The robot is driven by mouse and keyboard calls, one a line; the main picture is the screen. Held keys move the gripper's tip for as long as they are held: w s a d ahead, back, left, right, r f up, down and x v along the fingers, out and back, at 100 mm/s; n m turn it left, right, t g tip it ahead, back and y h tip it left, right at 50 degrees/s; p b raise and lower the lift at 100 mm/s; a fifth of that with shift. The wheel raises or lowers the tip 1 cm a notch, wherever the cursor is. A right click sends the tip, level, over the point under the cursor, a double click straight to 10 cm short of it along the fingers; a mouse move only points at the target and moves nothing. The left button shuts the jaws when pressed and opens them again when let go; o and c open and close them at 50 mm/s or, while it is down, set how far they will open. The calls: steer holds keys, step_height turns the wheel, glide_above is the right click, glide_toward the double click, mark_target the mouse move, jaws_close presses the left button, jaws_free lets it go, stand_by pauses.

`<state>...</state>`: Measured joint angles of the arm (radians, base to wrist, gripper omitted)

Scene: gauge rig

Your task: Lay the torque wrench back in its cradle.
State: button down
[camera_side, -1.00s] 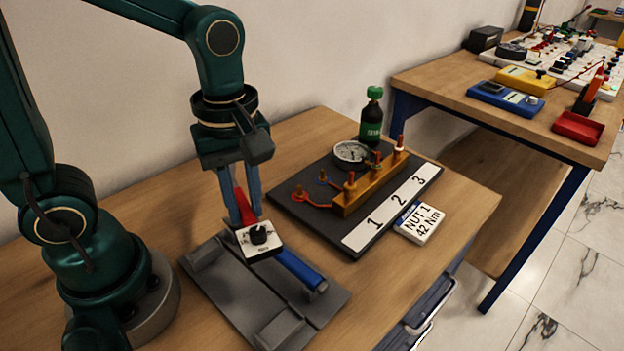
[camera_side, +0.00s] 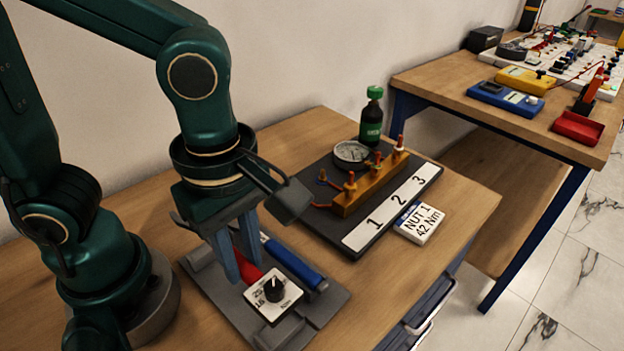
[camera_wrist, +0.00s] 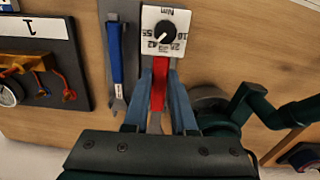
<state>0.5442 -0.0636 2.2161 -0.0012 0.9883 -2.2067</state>
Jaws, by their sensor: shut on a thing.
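The torque wrench has a white square dial head (camera_side: 273,297) with a black knob and a red handle (camera_side: 248,264). My gripper (camera_side: 238,278) is shut on the red handle, fingers pointing down. The wrist view shows the red handle (camera_wrist: 158,90) between my two blue-grey fingers (camera_wrist: 159,78), with the dial (camera_wrist: 165,33) beyond them. The grey cradle (camera_side: 330,301) lies under the wrench, on the table. The wrench is over its near-left part, low; I cannot tell whether it touches. My gripper hides part of the cradle.
A blue-handled spanner (camera_side: 293,265) lies in the cradle close beside the wrench; it also shows in the wrist view (camera_wrist: 116,55). A black board (camera_side: 372,236) with a brass block (camera_side: 368,190) and gauge stands behind-right. A "NUT 1 42 Nm" card (camera_side: 420,222) lies at the right.

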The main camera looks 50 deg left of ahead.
steer(key=shift+f, duration=3.45)
steer(key=c, duration=0.7)
jaws_free()
steer(key=shift+o, duration=0.2)
steer(key=shift+r, duration=2.55)
